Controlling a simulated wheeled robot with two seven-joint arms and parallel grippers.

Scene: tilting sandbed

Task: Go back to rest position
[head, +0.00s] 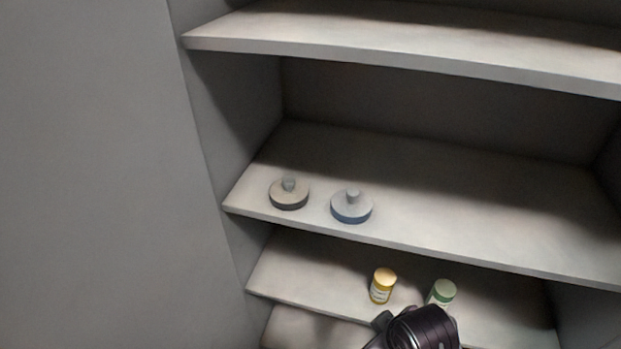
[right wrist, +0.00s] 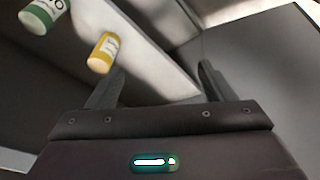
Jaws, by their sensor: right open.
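My right arm comes in at the bottom of the head view, its dark wrist in front of the lower shelf (head: 310,270). My right gripper, seen in the right wrist view (right wrist: 160,75), is open with nothing between its fingers. A yellow bottle (head: 383,287) stands on the lower shelf, and it also shows beyond the left finger in the right wrist view (right wrist: 103,52). A green bottle (head: 442,292) stands to its right, partly hidden by my wrist; it is also at the upper left of the right wrist view (right wrist: 45,14). My left gripper is not in view.
An upper shelf (head: 400,35) is above. A plain grey wall (head: 90,180) fills the left side.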

